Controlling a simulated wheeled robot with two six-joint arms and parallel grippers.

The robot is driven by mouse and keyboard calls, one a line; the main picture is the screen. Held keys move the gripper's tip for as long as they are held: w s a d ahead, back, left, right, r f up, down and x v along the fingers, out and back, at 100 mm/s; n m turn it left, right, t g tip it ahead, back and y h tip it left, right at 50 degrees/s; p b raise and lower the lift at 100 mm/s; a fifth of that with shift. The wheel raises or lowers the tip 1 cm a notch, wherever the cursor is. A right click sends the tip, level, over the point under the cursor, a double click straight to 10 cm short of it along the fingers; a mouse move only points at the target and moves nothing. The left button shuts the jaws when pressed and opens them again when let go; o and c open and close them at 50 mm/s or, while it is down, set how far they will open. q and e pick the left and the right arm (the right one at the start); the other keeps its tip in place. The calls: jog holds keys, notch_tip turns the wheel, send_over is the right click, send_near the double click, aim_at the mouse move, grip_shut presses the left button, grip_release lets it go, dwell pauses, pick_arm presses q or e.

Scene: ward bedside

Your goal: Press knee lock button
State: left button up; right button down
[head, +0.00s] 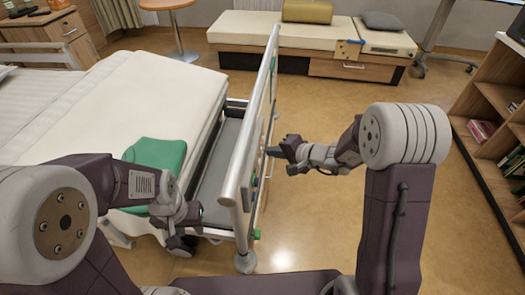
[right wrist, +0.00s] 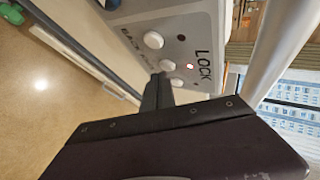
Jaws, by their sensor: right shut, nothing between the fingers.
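A grey control panel (right wrist: 185,25) on the bed's side rail fills the upper middle of the right wrist view. In the head view, my right gripper (head: 278,150) is beside the rail's outer face. My left gripper (head: 182,240) is low beside the bed; its jaws are unclear.
The bed rail (head: 250,120) runs between my two grippers. A green cushion (head: 155,158) lies on the bed's white mattress (head: 150,95). A bench (head: 245,28) stands at the back and a shelf (head: 490,95) at right. The floor right of the rail is clear.

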jog(key=shift+s+d, duration=0.1)
jog(key=shift+d, duration=0.35)
jog(key=d, duration=0.2)
jog(key=s+d, duration=0.1)
jog(key=d, duration=0.2)
jog(key=shift+b, duration=0.3)
jog(key=s+d+r+p, duration=0.1)
jog(key=d+r, duration=0.1)
jog(key=d, duration=0.5)
jog(key=shift+s+d+p, duration=0.3)
jog(key=shift+d+p, duration=0.05)
